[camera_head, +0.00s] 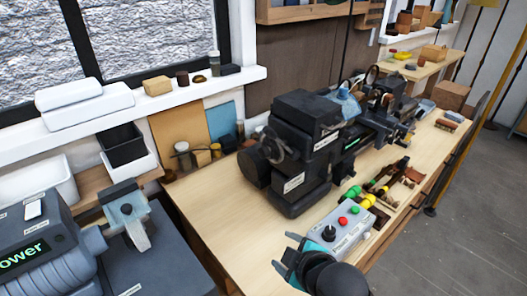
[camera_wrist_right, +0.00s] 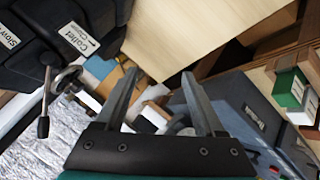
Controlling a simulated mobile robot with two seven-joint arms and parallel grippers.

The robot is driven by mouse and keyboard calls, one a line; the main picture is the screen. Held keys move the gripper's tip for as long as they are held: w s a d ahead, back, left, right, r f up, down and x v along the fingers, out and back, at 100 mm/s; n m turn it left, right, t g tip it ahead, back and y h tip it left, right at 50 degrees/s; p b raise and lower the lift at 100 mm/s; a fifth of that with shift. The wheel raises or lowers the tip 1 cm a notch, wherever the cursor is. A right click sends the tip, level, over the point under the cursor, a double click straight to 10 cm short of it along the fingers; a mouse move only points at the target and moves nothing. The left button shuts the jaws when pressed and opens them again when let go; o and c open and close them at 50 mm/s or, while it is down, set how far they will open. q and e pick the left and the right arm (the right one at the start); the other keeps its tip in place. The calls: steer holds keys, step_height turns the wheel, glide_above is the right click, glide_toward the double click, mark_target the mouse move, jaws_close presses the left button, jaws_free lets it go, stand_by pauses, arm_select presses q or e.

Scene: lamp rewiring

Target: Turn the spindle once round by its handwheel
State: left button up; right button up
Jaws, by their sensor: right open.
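The handwheel (camera_head: 270,146) is a dark spoked wheel on the left end of the black lathe headstock (camera_head: 308,140). In the right wrist view, a curved metal rim that looks like part of this handwheel (camera_wrist_right: 68,78) and a dark-knobbed handle (camera_wrist_right: 44,112) show at the left, beside the headstock (camera_wrist_right: 62,30). The spindle itself is hidden. My right gripper (camera_head: 286,252) is at the front edge of the bench, in front of the headstock and apart from the wheel. Its two fingers (camera_wrist_right: 160,98) are spread and empty. My left gripper is not in view.
A grey control box (camera_head: 342,228) with red and green buttons stands close to the right gripper. A grey machine (camera_head: 45,245) stands at the left. The bench top (camera_head: 215,220) left of the headstock is bare.

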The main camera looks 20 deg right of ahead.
steer(key=w+d+r+n+t, duration=0.1)
steer(key=w+r+n+t, duration=0.25)
steer(key=w, duration=0.25)
steer(key=n+t+h, duration=0.1)
steer(key=n+t, duration=0.2)
steer(key=n, duration=0.2)
glide_toward(265, 156)
steer(key=w, duration=0.3)
steer(key=w+f, duration=0.1)
steer(key=w, duration=0.7)
steer(key=shift+w+d+f, duration=0.25)
steer(key=shift+d+f, duration=0.05)
steer(key=shift+f, duration=0.1)
jaws_close()
